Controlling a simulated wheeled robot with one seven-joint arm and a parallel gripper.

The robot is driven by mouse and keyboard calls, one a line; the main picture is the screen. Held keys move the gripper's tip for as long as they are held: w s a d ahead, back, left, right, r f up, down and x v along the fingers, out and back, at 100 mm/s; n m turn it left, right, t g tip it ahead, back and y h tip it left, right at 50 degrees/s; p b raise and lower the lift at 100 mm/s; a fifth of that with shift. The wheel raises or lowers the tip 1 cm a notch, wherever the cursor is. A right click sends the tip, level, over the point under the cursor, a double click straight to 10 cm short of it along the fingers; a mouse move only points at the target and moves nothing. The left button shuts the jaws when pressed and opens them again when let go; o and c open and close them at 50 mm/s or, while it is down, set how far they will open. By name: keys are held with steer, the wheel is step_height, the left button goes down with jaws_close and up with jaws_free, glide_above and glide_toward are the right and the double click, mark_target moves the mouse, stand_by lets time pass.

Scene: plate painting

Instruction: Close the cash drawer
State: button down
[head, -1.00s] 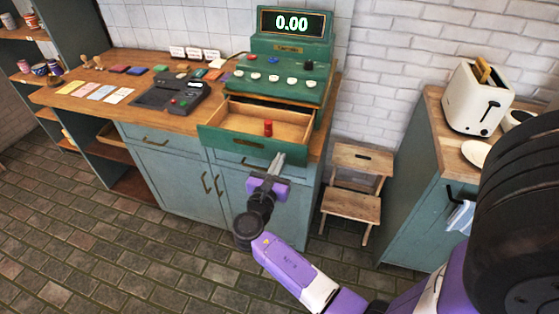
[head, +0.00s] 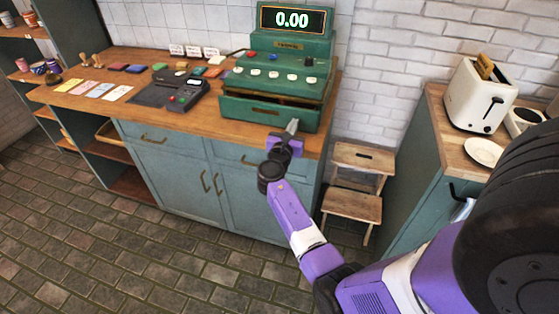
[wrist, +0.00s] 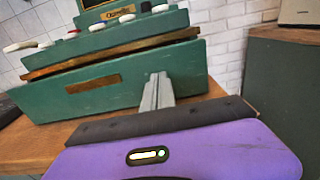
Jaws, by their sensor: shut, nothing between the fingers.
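The green cash register (head: 275,75) stands on the wooden counter, its display reading 0.00.
A card terminal (head: 184,98) and coloured cards (head: 105,91) lie on the counter (head: 215,125) to the left. A wooden step stool (head: 352,205) stands right of the counter. A toaster (head: 480,97) and plate (head: 482,151) are on the right cabinet. Open floor lies in front.

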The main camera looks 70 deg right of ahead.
steer(key=d, duration=0.3)
steer(key=shift+w+b, duration=0.1)
steer(key=shift+b, duration=0.2)
steer(key=shift+d+r, duration=0.1)
steer(key=shift+d, duration=0.15)
steer(key=shift+d+r, duration=0.1)
